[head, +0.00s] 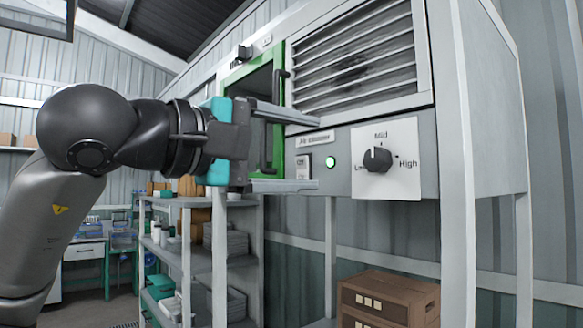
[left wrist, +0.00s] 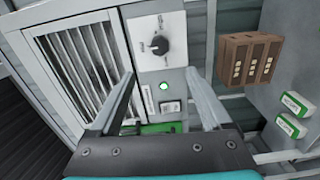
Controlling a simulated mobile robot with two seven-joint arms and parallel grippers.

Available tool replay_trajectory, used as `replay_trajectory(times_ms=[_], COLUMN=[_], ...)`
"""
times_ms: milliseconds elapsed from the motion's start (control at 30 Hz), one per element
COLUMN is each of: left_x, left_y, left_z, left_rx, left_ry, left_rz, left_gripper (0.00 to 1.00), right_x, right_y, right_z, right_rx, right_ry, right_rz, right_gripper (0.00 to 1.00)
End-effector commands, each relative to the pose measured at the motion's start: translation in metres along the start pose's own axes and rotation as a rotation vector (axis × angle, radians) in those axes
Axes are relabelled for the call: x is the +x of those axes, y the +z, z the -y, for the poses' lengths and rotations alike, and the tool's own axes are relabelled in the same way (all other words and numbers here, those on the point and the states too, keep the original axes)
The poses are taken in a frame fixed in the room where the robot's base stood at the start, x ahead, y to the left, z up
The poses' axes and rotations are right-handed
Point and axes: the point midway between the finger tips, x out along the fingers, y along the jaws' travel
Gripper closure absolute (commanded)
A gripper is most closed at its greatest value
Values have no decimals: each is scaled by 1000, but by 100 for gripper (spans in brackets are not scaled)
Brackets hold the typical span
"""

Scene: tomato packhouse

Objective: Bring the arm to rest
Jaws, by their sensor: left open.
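My left gripper (head: 318,152) is open and empty in front of the grey machine panel (head: 340,165). Its two fingers are wide apart, one above the other in the head view. In the left wrist view the open fingers (left wrist: 160,85) frame a lit green lamp (left wrist: 163,87) and a labelled on/off switch (left wrist: 171,107). The lamp (head: 330,162) and the switch (head: 303,167) also show in the head view. My right gripper is in neither view.
A louvred vent (head: 355,60) is above the panel, and a green-framed door (head: 276,150) is beside it, partly behind my gripper. A brown crate (head: 388,300) stands below. Grey shelves (head: 205,255) with boxes and trays stand behind my arm. Open floor shows at the lower left.

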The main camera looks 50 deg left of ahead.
Motion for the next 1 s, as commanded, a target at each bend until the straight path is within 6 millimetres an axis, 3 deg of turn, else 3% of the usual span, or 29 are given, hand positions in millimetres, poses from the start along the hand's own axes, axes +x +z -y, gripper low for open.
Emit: replay_trajectory(times_ms=[200,767,867,1000], left_x=[-12,-12,-4,21], left_y=[0,0,11,61], left_z=[0,0,5,26], left_rx=[0,-1,-22,-149], left_ry=[1,0,-13,-62], left_rz=[0,3,54,292], left_gripper=[18,18,18,18], right_x=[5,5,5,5], right_y=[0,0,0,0], right_z=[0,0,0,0], right_rx=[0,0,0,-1], right_ry=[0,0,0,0], right_rz=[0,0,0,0], right_gripper=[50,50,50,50])
